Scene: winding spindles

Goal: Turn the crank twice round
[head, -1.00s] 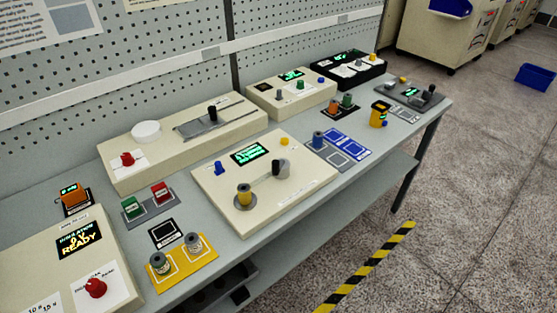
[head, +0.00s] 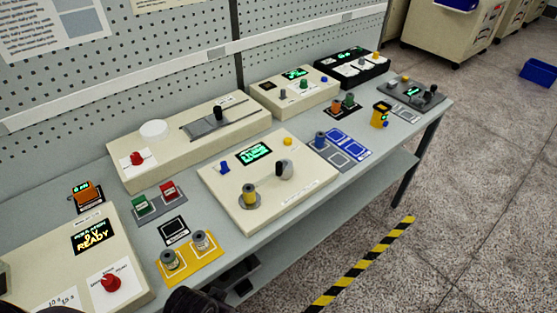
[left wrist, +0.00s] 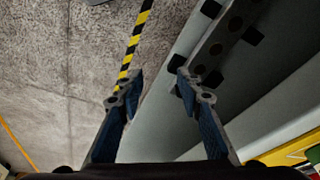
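The crank (head: 284,169) is on the cream winder panel (head: 232,214) in the middle of the bench, in the head view. Its rounded black and grey knob stands to the right of a yellow spool on a round base (head: 249,197). The panel has a lit green display (head: 254,152). My left gripper (left wrist: 158,88) is open and empty in the left wrist view, with floor and the bench's front edge behind its fingers. It is apart from the crank. Dark parts at the head view's bottom edge look like my arm. My right gripper is not in view.
A yellow plate (head: 191,262) with two spools lies left of the panel. A cream box with a red knob (head: 110,282) sits at the near left. A long cream box with a slider (head: 217,114) stands behind. Blue outlined pads (head: 340,147) lie to the right.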

